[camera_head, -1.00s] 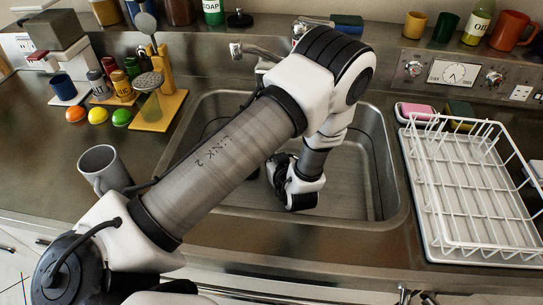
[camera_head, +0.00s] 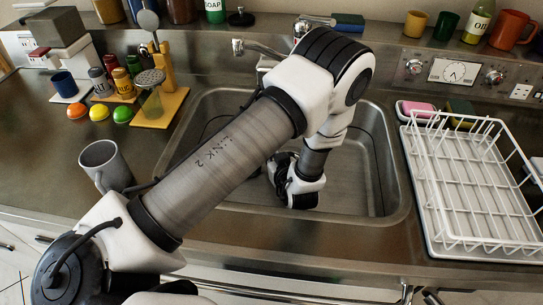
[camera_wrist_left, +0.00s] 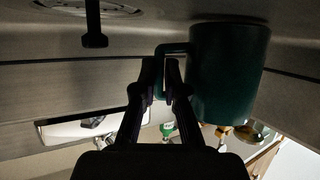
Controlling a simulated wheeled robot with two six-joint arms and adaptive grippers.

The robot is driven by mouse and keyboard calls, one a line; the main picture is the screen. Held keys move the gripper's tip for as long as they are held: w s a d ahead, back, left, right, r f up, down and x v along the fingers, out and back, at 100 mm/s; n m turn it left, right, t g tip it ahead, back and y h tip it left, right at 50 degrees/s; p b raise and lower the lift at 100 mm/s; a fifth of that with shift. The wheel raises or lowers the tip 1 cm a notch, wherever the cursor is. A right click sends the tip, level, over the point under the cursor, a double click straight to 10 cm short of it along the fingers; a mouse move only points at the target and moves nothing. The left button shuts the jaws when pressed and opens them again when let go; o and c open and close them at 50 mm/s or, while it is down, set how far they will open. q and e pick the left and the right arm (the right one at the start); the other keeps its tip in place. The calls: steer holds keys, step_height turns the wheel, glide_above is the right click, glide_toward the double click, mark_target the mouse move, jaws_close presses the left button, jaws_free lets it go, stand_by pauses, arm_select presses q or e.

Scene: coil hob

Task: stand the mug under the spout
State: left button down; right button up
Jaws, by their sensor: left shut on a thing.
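A dark teal mug (camera_wrist_left: 230,75) shows in the left wrist view, where the surroundings look upside down. My left gripper (camera_wrist_left: 161,72) is shut on its handle. In the head view my left arm reaches over the sink (camera_head: 350,185), with its wrist low inside the basin. The fingers and the held mug are hidden there behind my arm. I cannot tell whether the mug touches the sink floor. The metal spout (camera_head: 262,48) reaches left from the tap at the back of the sink. My right gripper is not in view.
A grey mug (camera_head: 101,160) stands on the counter left of the sink, close to my left arm. A white wire rack (camera_head: 470,190) stands right of the sink. Spice jars and a wooden utensil stand (camera_head: 172,107) are at back left.

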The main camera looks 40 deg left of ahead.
arm_select(q)
steer(key=shift+s+f, duration=0.35)
steer(key=shift+f, duration=0.4)
steer(key=c, duration=1.2)
jaws_free()
steer(key=shift+o, duration=0.2)
steer(key=shift+d+f, duration=0.1)
steer(key=shift+w+r, duration=0.1)
steer(key=shift+r, duration=0.4)
step_height(320, 180, up, 11)
steer(key=shift+w+f, duration=0.15)
steer(key=shift+w, duration=0.1)
